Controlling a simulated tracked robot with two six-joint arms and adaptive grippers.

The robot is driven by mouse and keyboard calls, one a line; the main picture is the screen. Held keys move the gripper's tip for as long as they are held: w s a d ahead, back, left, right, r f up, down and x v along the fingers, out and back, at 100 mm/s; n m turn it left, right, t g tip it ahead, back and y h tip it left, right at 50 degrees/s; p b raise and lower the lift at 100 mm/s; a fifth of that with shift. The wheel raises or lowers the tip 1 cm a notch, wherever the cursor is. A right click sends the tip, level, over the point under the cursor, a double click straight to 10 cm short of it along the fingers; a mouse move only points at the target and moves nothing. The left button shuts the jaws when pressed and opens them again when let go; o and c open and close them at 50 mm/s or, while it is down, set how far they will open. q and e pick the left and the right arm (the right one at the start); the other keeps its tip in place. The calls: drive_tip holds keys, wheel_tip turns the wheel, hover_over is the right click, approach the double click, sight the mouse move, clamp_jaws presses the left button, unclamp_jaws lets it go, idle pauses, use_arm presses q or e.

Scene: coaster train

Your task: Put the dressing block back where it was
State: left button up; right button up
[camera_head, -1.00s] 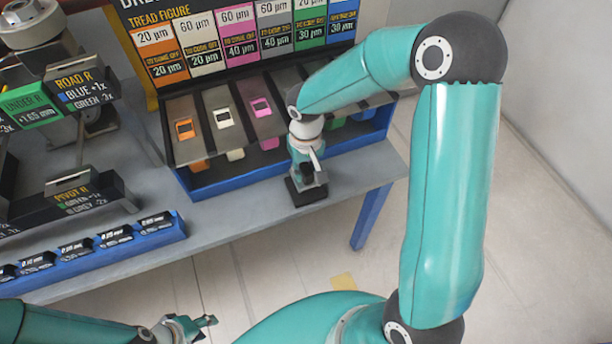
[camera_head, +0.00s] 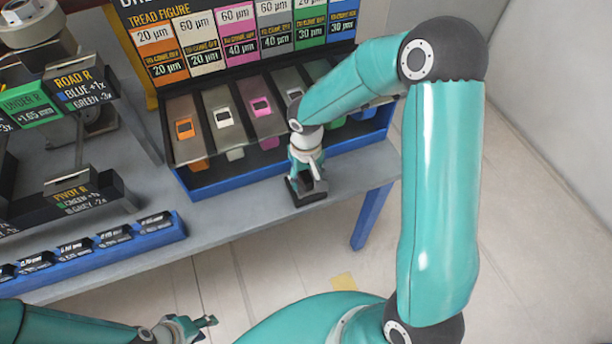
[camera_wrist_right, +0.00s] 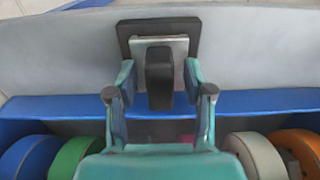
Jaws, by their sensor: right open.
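The dressing block (camera_head: 307,196) sits on the grey bench in front of the blue rack, a dark square base with a metal plate. In the right wrist view it shows as a dark square (camera_wrist_right: 123,37) with an upright black handle (camera_wrist_right: 159,78). My right gripper (camera_wrist_right: 159,78) is open, with one finger on each side of the handle; I cannot tell whether they touch it. In the head view my right gripper (camera_head: 307,172) is over the block and hides part of it. My left gripper (camera_head: 208,322) is low in front of the bench, away from the block; its jaw opening is unclear.
The blue rack (camera_head: 230,182) behind the block has sloped slots with coloured tags. Colored discs, including a green one (camera_wrist_right: 76,158), sit in it. A blue tray (camera_head: 110,246) of small black blocks lies left. Bare bench (camera_head: 235,215) lies between.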

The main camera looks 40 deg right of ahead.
sight(307, 177)
drive_tip(key=shift+r, duration=0.2)
wheel_tip(307, 177, up, 12)
drive_tip(key=shift+p, duration=0.35)
drive_tip(key=shift+f, duration=0.1)
idle(0.3)
drive_tip(key=s+a+f+g+y+p, duration=0.1)
drive_tip(key=s+a+f, duration=0.45)
drive_tip(key=f, duration=0.25)
drive_tip(key=s+a+f+g+y, duration=0.1)
drive_tip(key=s+a+f+y, duration=0.1)
drive_tip(key=s+a+f, duration=0.45)
drive_tip(key=s+a+f+g+y+p, duration=0.1)
drive_tip(key=s+a+f, duration=0.4)
drive_tip(key=f, duration=0.4)
drive_tip(key=shift+w+d+f+t+b, duration=0.15)
drive_tip(key=shift+w+d+f+t, duration=0.1)
drive_tip(key=shift+w+d+t, duration=0.45)
drive_tip(key=shift+w+d+f+t+b, duration=0.2)
drive_tip(key=shift+w+d+t, duration=0.2)
drive_tip(key=shift+w+t, duration=0.6)
